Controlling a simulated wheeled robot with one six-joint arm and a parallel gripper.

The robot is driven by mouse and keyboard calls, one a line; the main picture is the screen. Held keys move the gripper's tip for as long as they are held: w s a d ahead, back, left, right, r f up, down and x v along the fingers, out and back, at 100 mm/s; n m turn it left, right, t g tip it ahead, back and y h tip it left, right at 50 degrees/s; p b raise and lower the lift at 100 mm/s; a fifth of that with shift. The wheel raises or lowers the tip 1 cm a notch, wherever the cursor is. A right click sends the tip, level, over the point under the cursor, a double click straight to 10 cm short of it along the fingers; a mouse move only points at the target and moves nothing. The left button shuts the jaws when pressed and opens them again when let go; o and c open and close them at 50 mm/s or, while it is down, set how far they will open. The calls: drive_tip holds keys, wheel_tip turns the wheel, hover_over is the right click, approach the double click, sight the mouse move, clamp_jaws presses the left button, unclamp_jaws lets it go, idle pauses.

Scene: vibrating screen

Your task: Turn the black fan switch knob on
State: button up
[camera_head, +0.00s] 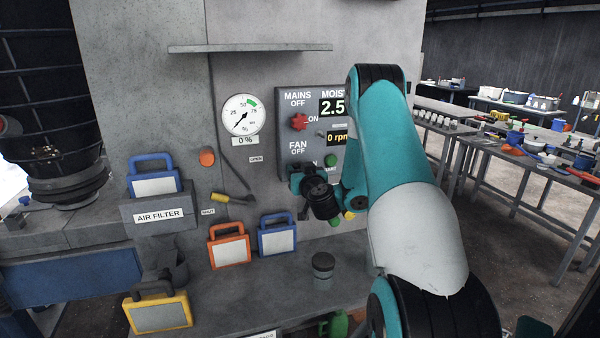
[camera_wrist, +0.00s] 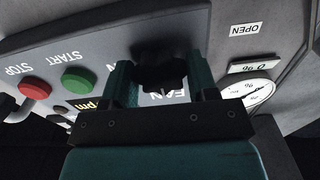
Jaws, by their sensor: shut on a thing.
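The black fan switch knob (camera_wrist: 160,75) is in the wrist view, between the two fingers of my gripper (camera_wrist: 163,85), which is shut on it. The wrist view is turned over, with the panel lettering upside down. In the head view my gripper (camera_head: 299,178) is at the lower left of the grey control panel (camera_head: 283,108), just below the FAN OFF label. There my gripper and wrist hide the knob. Its pointing direction cannot be told.
The panel also has a red mains knob (camera_head: 299,122), a green button (camera_head: 331,160) and a "0 rpm" display (camera_head: 337,138). A red STOP button (camera_wrist: 34,88) shows in the wrist view. Left are a round gauge (camera_head: 241,114) and a yellow-tipped lever (camera_head: 232,198).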

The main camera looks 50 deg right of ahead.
drive_tip(key=shift+m, duration=0.4)
drive_tip(key=m+b, duration=0.1)
drive_tip(key=m, duration=0.2)
drive_tip(key=shift+m, duration=0.4)
drive_tip(key=m, duration=0.4)
drive_tip(key=shift+m, duration=0.3)
drive_tip(key=m, duration=0.8)
drive_tip(key=shift+m, duration=0.3)
drive_tip(key=o, duration=0.9)
drive_tip(key=shift+c, duration=0.2)
